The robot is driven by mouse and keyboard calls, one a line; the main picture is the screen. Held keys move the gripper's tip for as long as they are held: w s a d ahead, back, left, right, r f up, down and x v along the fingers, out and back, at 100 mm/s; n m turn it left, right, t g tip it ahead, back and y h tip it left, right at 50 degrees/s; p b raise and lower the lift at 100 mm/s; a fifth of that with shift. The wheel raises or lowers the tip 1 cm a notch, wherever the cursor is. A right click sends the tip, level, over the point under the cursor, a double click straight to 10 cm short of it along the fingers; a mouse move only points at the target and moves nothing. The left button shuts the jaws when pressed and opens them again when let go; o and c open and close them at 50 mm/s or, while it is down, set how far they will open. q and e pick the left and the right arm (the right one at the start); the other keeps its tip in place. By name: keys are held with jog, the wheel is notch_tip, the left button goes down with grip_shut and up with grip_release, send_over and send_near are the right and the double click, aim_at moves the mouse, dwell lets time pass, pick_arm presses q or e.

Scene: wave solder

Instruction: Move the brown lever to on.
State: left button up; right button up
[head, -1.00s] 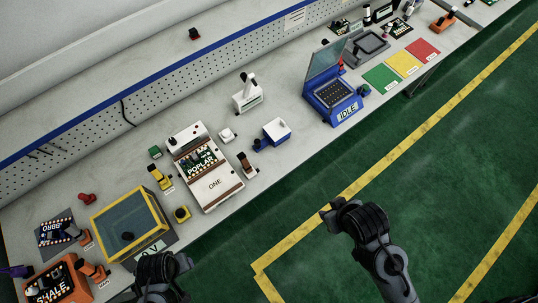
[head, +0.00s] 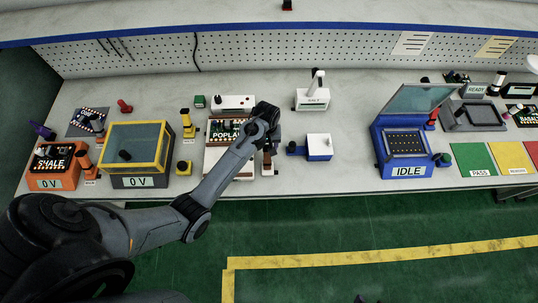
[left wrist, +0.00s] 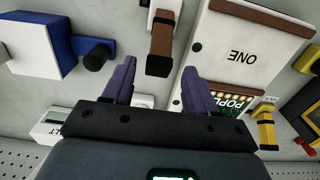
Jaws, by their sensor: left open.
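The brown lever (head: 268,165) stands on the bench just right of the white machine labelled POPLAR and ONE (head: 214,162). My left gripper (head: 270,138) is above and behind the lever and partly covers it in the head view. In the left wrist view the lever (left wrist: 162,38), brown with a black end, lies ahead of the purple fingers. The left gripper (left wrist: 158,68) is open, with its fingertips apart on either side of the lever's black end. I cannot tell whether they touch it. My right gripper is not in view.
A blue and white box (head: 319,147) stands right of the lever. Yellow levers (head: 187,122) and a yellow-framed box (head: 137,147) stand to the left. A white tester (head: 312,98) is behind. A blue machine labelled IDLE (head: 407,150) is farther right.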

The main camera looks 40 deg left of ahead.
aim_at(267, 154)
pick_arm(q)
notch_tip(267, 154, down, 9)
jog(key=shift+r+b, duration=0.2)
jog(key=shift+b, duration=0.15)
jog(key=shift+c, duration=0.3)
grip_shut()
